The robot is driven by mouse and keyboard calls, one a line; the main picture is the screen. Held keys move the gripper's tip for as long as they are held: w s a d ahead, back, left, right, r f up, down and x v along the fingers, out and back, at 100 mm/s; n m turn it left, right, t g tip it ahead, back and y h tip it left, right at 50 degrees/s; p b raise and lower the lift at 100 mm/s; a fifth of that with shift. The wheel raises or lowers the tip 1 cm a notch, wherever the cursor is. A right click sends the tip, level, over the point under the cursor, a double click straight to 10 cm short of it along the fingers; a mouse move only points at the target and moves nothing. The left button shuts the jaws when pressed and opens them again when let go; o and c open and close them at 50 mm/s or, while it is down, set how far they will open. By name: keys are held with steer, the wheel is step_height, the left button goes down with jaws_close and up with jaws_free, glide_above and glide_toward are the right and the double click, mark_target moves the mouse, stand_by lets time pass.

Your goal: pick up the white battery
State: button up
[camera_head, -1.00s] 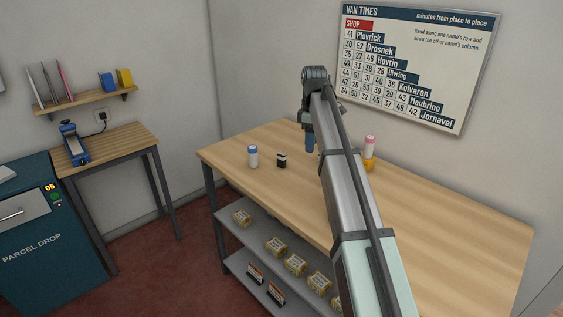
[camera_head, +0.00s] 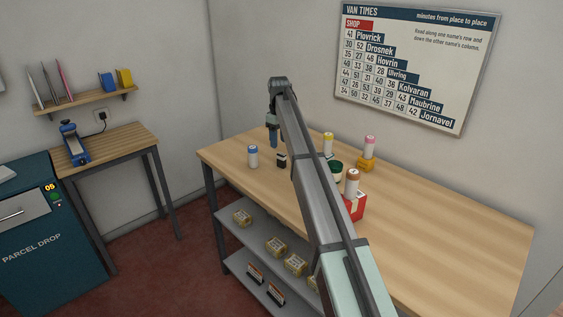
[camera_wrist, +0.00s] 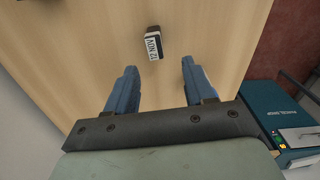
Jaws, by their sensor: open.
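A small block (camera_head: 282,161) with a dark body and a white printed label stands on the wooden table. It also shows in the wrist view, as a labelled block (camera_wrist: 153,45) just ahead of the gap between my fingers. I cannot tell for sure whether it is the white battery. A white cylinder with a blue top (camera_head: 252,157) stands to its left. My gripper (camera_head: 274,145) is open and points down above the table near the block. In the wrist view both blue fingers of my gripper (camera_wrist: 158,66) are apart, with nothing between them.
To the right stand a yellow-topped white cylinder (camera_head: 328,143), a dark green round thing (camera_head: 336,168), a pink-topped cylinder (camera_head: 369,147) on a yellow base, and a brown-topped one (camera_head: 351,182) by a red box (camera_head: 358,205). The table's right part (camera_head: 450,220) is clear.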

mark_target(282, 154)
step_height(282, 154, down, 3)
steer(key=shift+r, duration=0.1)
steer(key=shift+d+f, duration=0.25)
steer(key=shift+f, duration=1.05)
steer(key=shift+d+f, duration=0.25)
steer(key=shift+f, duration=1.05)
jaws_close()
